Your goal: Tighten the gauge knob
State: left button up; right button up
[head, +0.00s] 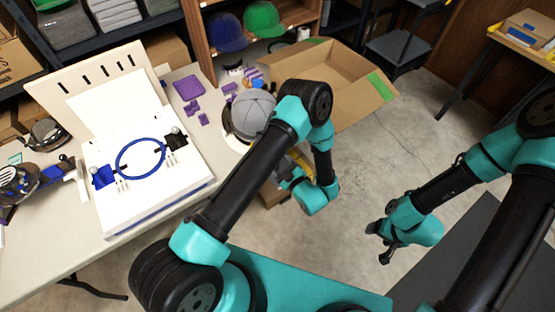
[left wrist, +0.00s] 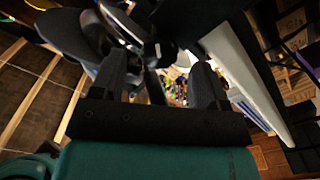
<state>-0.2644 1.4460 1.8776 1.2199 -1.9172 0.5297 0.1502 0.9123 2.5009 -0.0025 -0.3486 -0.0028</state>
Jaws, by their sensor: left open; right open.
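A white panel unit (head: 130,215) with a raised back plate stands on the table at left in the head view. A blue ring (head: 118,157) lies on it between a blue fitting (head: 103,177) and a dark knob-like part (head: 176,137). I cannot tell which part is the gauge knob. My left gripper (left wrist: 160,82) is open in the left wrist view, with nothing clearly held; in the head view its wrist is off the table's right side, away from the panel. My right gripper (head: 380,243) is open and empty over the floor, far right of the panel.
A grey cap (head: 251,115) sits at the table's right edge, near purple pieces (head: 188,88). An open cardboard box (head: 335,75) stands beyond my left arm. A shelf holds blue (head: 224,32) and green caps (head: 263,19). Open floor (head: 385,150) lies between my arms.

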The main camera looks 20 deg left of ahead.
pick_arm(q)
jog(key=shift+x, duration=1.3)
jog(key=shift+c, duration=0.3)
jog(key=c, duration=0.9)
jog(key=shift+o, duration=0.2)
jog(key=shift+m, duration=2.9)
jog(key=o, duration=0.9)
